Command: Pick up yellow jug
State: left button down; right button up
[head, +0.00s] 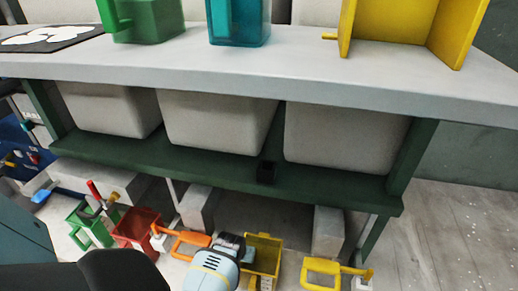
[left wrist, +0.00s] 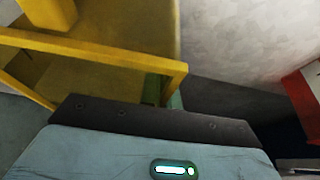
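A yellow open-topped container (head: 265,252), which looks like the yellow jug, stands on the floor below the bench. My left gripper (head: 236,246) is just left of it, low in front of the bench. In the left wrist view a large yellow thing with a bar-like edge (left wrist: 110,58) fills the upper left, close to the gripper body. I cannot tell whether they touch. The fingers are not clearly visible, so their opening cannot be told. My right gripper is not in view.
A yellow loop handle (head: 322,270) lies right of the container. A red container (head: 136,230) and a green one (head: 92,226) stand left. The bench (head: 300,65) overhangs, with grey bins (head: 215,120) on its green shelf (head: 230,175). Floor at right (head: 450,225) is clear.

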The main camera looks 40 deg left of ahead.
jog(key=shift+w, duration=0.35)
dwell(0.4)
pick_arm(q)
jog(key=shift+r, duration=0.1)
